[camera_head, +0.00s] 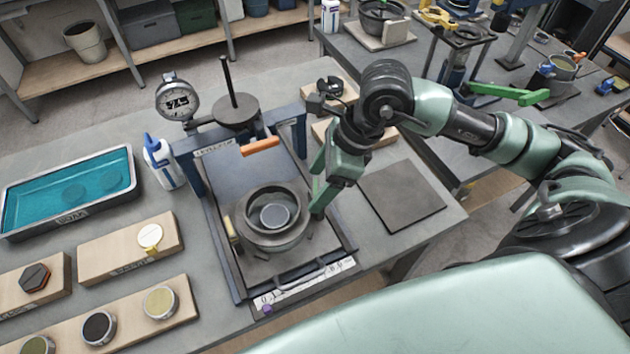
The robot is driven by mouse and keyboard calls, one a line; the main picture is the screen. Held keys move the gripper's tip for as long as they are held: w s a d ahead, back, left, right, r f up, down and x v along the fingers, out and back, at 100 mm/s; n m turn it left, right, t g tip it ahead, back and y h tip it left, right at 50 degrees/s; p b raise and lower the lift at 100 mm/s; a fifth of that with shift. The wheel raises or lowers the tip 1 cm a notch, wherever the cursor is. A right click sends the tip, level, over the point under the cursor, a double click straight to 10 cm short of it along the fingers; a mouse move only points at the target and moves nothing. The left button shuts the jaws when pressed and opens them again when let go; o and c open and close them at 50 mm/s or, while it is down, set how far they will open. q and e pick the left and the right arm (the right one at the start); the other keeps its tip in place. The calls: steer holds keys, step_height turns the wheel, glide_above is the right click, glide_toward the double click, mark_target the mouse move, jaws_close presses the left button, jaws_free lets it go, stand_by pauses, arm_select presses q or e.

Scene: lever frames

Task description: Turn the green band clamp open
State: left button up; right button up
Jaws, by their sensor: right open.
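A round grey mould (273,219) stands on the plate of a blue-framed press in the middle of the bench. A bright green piece (321,198) at its right side appears to be the green band clamp's lever. My right gripper (328,180) is open, pointing down, with its fingertips at the upper end of this green piece. Whether the fingers touch it I cannot tell. The band around the mould is partly hidden. My left gripper is not in view.
The press has an orange handle (261,146) and a dial gauge (174,99) behind the mould. A white bottle (162,162) and a teal water tray (70,190) are at left. A flat dark plate (401,196) lies right of the press.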

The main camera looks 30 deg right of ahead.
steer(key=shift+x, duration=1)
steer(key=shift+w, duration=0.1)
steer(key=shift+c, duration=0.9)
steer(key=shift+d, duration=0.1)
steer(key=c, duration=1.2)
steer(key=shift+f, duration=0.1)
steer(key=n+b, duration=0.2)
steer(key=b, duration=0.1)
steer(key=n+g+b, duration=0.1)
steer(key=b, duration=0.1)
steer(key=shift+w+f+n+y+b, duration=0.1)
steer(key=shift+f+n+y+b, duration=0.1)
steer(key=shift+n+y+b, duration=0.15)
steer(key=shift+r+n+g+b, duration=0.2)
steer(key=shift+n+g+b, duration=0.2)
steer(key=shift+n+b, duration=0.3)
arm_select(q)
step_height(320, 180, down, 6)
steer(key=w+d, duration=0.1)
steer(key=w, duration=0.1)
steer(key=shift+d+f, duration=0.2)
arm_select(e)
steer(key=shift+r+n, duration=0.15)
steer(key=shift+n, duration=0.1)
